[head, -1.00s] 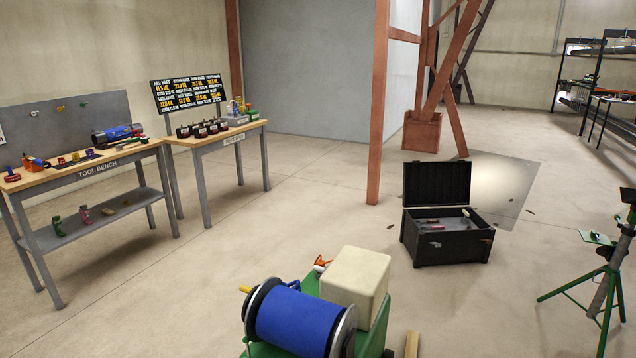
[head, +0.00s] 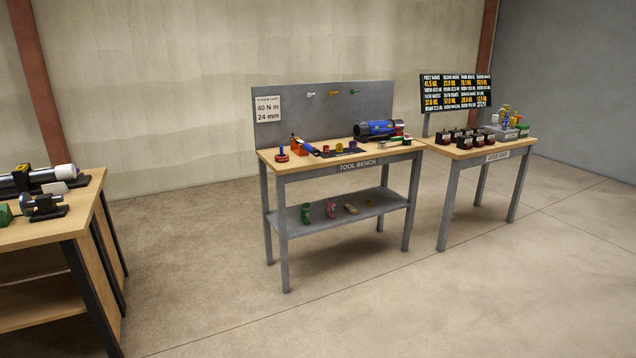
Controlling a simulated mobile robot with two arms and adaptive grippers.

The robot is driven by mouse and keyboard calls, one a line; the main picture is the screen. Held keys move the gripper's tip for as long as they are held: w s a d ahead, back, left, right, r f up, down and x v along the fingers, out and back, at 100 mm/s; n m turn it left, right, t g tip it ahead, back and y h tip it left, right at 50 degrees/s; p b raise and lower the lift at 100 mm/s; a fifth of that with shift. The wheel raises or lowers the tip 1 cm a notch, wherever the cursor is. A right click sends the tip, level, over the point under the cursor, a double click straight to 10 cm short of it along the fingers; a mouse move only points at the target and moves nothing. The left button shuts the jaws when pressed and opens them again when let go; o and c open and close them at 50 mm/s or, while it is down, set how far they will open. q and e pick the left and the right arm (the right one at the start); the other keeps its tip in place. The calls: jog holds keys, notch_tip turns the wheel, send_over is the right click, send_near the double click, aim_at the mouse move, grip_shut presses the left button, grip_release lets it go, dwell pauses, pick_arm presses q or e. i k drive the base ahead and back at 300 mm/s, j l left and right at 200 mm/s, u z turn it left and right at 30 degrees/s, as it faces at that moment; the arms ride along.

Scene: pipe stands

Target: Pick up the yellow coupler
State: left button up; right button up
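The tool bench (head: 390,158) stands in the middle of the head view, with a grey back panel. On its top, a small yellow piece (head: 340,147) sits in a row of small coloured pieces on a dark strip; it may be the yellow coupler, but it is too small to tell. A purple piece (head: 326,149) is to its left and a reddish one (head: 352,145) to its right. Neither of my grippers is in view.
A second bench (head: 463,152) with a dark board (head: 455,92) stands to the right. A wooden workbench (head: 40,236) with dark equipment is at the left edge. Several small items, including a pink one (head: 331,208), are on the tool bench's lower shelf. The floor (head: 400,310) in front is clear.

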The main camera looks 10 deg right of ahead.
aim_at(513, 121)
jog(key=i+z, duration=0.15)
jog(key=i, duration=0.3)
jog(key=i+j+z, duration=0.1)
jog(key=i, duration=0.4)
jog(key=i+j+z, duration=0.15)
jog(key=i, duration=0.3)
jog(key=i+j+z, duration=0.1)
jog(key=i, duration=0.4)
jog(key=i+l+z, duration=0.25)
jog(key=i, duration=0.4)
jog(key=i+z, duration=0.2)
jog(key=i, duration=0.45)
jog(key=i+j+z, duration=0.25)
jog(key=i, duration=0.4)
jog(key=i+j+z, duration=0.2)
jog(key=i, duration=0.45)
jog(key=i+j+z, duration=0.15)
jog(key=i+z, duration=0.25)
jog(key=i, duration=1.1)
jog(key=u, duration=0.35)
jog(key=i+l+u, duration=0.55)
jog(key=l, duration=0.2)
jog(key=i+l+u, duration=0.25)
jog(key=l, duration=0.2)
jog(key=k, duration=0.05)
